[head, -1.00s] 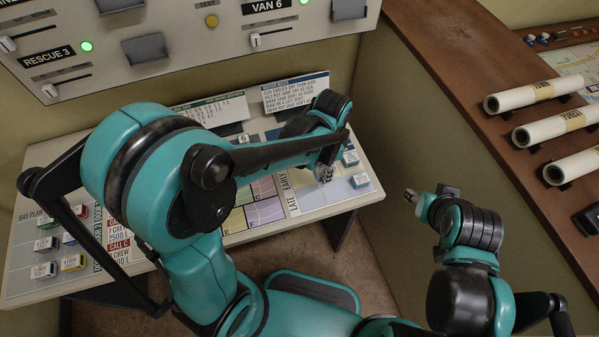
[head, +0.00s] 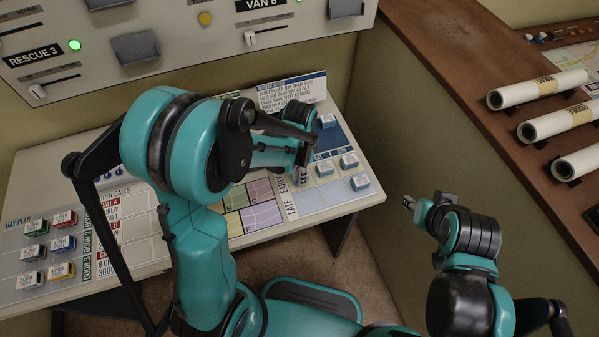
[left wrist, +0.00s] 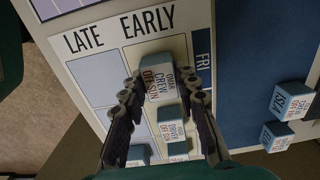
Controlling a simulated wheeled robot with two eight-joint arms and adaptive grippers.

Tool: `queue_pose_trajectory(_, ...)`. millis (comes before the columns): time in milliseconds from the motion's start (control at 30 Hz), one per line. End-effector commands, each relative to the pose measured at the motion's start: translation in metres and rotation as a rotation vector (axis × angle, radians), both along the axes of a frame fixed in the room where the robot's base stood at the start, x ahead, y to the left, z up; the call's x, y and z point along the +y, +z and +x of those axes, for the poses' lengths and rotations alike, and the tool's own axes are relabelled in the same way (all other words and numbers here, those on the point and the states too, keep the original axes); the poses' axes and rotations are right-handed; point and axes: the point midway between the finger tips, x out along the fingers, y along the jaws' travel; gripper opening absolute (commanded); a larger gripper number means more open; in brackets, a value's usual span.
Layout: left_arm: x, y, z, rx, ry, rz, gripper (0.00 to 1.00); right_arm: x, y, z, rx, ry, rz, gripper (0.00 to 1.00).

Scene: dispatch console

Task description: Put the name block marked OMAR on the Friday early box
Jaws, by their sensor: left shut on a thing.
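The OMAR name block (left wrist: 158,80), white-topped with blue sides, is between the fingers of my left gripper (left wrist: 165,92) in the left wrist view. My left gripper is shut on it. The block is over the EARLY column, level with the FRI label (left wrist: 203,62), covering much of the Friday early box (left wrist: 139,54). I cannot tell whether it touches the board. In the head view my left gripper (head: 303,174) is low at the LATE and EARLY labels, and the block is hard to make out. My right gripper (head: 408,202) hangs away from the console; its finger state is unclear.
Other name blocks stand close by, one (left wrist: 170,122) just below OMAR in the left wrist view. Two more blocks (left wrist: 291,98) (left wrist: 277,136) stand on the blue area to the right. A rules card (head: 292,92) stands behind the gripper. Several coloured blocks (head: 62,245) are at the far left.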

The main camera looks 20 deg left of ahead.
Motion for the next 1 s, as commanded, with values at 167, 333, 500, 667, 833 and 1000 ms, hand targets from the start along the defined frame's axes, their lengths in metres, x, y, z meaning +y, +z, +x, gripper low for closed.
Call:
queue_pose_trajectory(167,0.0,-0.004,0.0,0.0,0.0,0.0,0.33,0.0,-0.004,0.0,0.0,0.0,0.0,0.4)
queue_pose_trajectory(333,0.0,-0.003,0.0,0.0,0.0,0.0,0.51,0.0,-0.003,0.0,0.0,0.0,0.0,0.4)
queue_pose_trajectory(500,0.0,-0.003,0.0,0.0,0.0,0.0,0.51,0.0,-0.003,0.0,0.0,0.0,0.0,0.4)
queue_pose_trajectory(667,0.0,0.007,0.0,0.0,0.0,0.0,0.51,0.0,0.003,0.0,0.0,0.0,0.0,0.4)
queue_pose_trajectory(833,0.0,0.041,0.0,0.0,0.0,0.0,0.51,0.0,0.016,0.0,0.0,0.0,0.0,0.4)
queue_pose_trajectory(1000,0.0,0.08,0.0,0.0,0.0,0.0,0.51,0.0,0.028,0.0,0.0,0.0,0.0,0.4)
